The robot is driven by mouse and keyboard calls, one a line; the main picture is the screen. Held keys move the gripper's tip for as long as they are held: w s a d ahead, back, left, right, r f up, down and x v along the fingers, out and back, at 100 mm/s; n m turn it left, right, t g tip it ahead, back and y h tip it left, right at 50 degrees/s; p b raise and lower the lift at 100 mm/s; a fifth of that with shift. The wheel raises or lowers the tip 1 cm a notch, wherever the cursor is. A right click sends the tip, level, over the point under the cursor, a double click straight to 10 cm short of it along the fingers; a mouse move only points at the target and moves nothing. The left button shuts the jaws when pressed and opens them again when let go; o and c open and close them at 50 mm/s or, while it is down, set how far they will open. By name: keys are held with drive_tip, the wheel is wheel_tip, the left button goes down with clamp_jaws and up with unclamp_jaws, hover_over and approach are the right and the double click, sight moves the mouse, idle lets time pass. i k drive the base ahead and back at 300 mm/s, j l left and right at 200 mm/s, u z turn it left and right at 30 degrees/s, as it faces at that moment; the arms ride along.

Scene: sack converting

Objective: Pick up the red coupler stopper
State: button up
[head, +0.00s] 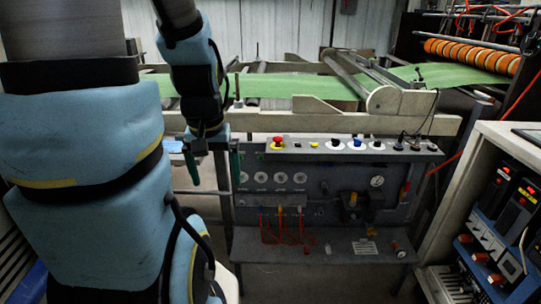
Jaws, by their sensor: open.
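Several small red items show in the head view, and I cannot tell for sure which is the red coupler stopper. A small red piece (306,250) lies on the grey shelf below the panel, near the hanging red hoses. A red-ended fitting (405,188) is at the panel's right side. My gripper (215,184) hangs at the panel's left end, with its two dark green fingers pointing down. It is open, with nothing seen between the fingers, and apart from these red items.
The grey control panel (335,181) carries gauges, valves and a top row of buttons, including a red mushroom button (277,141). Red hoses (284,232) hang over the shelf (340,243). An open cabinet (470,215) stands at right. A green web (290,86) runs behind.

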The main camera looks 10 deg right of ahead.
sight(306, 251)
drive_tip(key=i+l, duration=0.1)
drive_tip(key=l, duration=0.2)
drive_tip(key=i+l+u, duration=0.15)
drive_tip(key=i+l, duration=0.1)
drive_tip(key=l, duration=0.3)
drive_tip(key=u, duration=1.4)
